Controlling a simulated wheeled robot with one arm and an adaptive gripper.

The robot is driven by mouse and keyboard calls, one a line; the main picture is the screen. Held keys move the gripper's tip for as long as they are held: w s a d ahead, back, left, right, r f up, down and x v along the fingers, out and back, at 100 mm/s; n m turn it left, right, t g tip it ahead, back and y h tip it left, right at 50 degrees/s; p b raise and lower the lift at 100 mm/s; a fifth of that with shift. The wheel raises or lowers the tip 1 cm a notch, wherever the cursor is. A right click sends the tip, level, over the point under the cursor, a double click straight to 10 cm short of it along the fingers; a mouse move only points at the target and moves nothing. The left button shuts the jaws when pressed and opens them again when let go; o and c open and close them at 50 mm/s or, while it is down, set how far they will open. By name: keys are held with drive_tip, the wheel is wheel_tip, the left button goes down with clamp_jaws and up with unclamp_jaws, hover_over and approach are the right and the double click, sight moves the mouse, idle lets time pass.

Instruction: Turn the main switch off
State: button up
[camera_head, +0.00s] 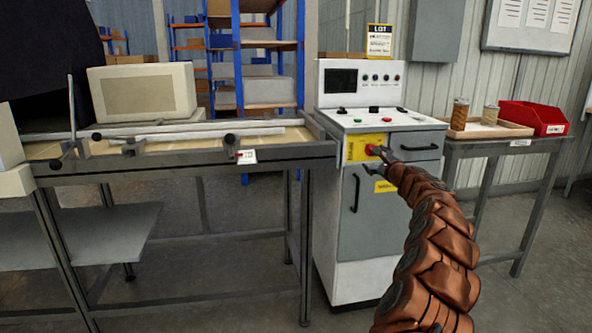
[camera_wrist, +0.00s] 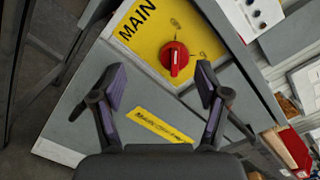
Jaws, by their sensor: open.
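The main switch is a red rotary knob (camera_wrist: 174,58) on a yellow plate (camera_wrist: 145,30) marked MAIN. In the head view the yellow plate (camera_head: 357,149) is on the front of a grey and white control cabinet, with the red knob (camera_head: 370,149) partly beside my fingers. My gripper (camera_head: 376,160) is in front of the plate. In the wrist view my gripper (camera_wrist: 162,86) is open, with its two fingers apart and the knob ahead between and beyond the fingertips. I see no contact with the knob. Which marking the knob points at is too small to read.
The control cabinet (camera_head: 370,240) has a drawer and a door with handles. A workbench (camera_head: 200,152) with rails stands to its left. A side table (camera_head: 515,140) at right carries a wooden tray with cartridges and a red bin (camera_head: 530,117).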

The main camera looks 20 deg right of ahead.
drive_tip(key=s+a+n+g+y, duration=0.1)
drive_tip(key=a+n+y, duration=0.2)
drive_tip(key=a, duration=0.6)
drive_tip(key=s+a+r+n+g+y, duration=0.1)
drive_tip(key=s+a+n+g+y, duration=0.1)
drive_tip(key=a, duration=0.8)
drive_tip(key=s+a+n+g+y, duration=0.1)
drive_tip(key=a+n+y, duration=0.3)
drive_tip(key=a, duration=0.6)
drive_tip(key=shift+s+r+n+g, duration=0.3)
drive_tip(key=shift+s+n+g, duration=0.1)
drive_tip(key=shift+s+n, duration=0.25)
drive_tip(key=shift+a+r, duration=0.1)
